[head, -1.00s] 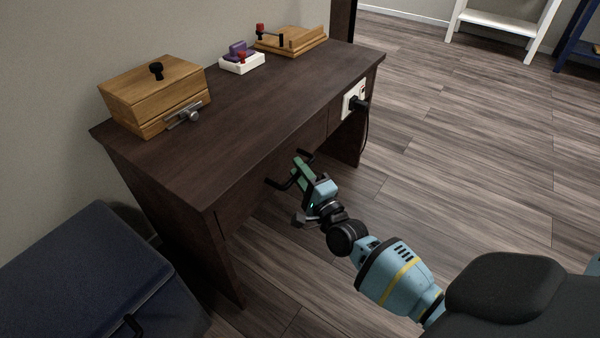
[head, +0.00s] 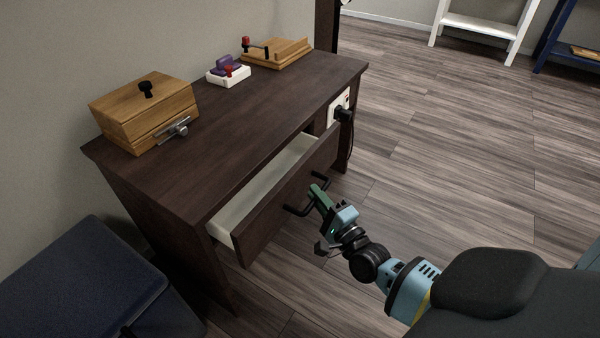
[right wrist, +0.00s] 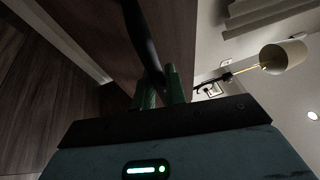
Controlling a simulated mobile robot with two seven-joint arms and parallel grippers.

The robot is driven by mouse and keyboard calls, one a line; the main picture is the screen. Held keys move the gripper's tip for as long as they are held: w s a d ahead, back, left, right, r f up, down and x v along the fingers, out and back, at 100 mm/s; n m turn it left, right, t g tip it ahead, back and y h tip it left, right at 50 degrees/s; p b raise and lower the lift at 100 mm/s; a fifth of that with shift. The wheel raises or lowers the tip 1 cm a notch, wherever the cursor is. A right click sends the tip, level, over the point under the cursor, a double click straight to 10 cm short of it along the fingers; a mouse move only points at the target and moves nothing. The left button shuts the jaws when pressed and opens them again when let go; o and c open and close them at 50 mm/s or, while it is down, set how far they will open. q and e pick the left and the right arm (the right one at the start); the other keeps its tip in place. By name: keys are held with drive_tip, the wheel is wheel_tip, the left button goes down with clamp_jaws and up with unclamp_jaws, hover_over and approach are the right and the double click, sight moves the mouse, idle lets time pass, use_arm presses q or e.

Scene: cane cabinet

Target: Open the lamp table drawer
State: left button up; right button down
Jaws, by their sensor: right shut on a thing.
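The dark brown table (head: 235,125) has one wide drawer (head: 283,200) in its front. The drawer stands partly open, and its pale inside (head: 262,180) shows from above and looks empty in the part I can see. A black bar handle (head: 298,211) is on the drawer front. My right gripper (head: 318,195) is shut on this handle. In the right wrist view the green fingers (right wrist: 160,88) are around the dark handle bar (right wrist: 143,42), in front of the brown drawer face. My left gripper is not in view.
A wooden box (head: 145,110), a white and purple device (head: 228,70) and a wooden board with a red-knobbed lever (head: 275,53) are on the tabletop. A white socket with a black plug (head: 342,112) is at the table's right end. A dark blue case (head: 80,280) is at lower left. Open floor (head: 440,150) lies right.

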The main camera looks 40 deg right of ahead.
drive_tip(key=shift+s+d, duration=0.2)
drive_tip(key=shift+s, duration=0.35)
drive_tip(key=shift+s+d, duration=0.15)
drive_tip(key=shift+s, duration=0.4)
drive_tip(key=c, duration=1.5)
unclamp_jaws()
drive_tip(key=shift+o, duration=0.2)
drive_tip(key=shift+s, duration=0.1)
drive_tip(key=s+f+p, duration=0.1)
drive_tip(key=s, duration=0.6)
drive_tip(key=shift+s+a+f+p, duration=0.2)
drive_tip(key=shift+a+f+p, duration=0.05)
drive_tip(key=shift+p, duration=0.1)
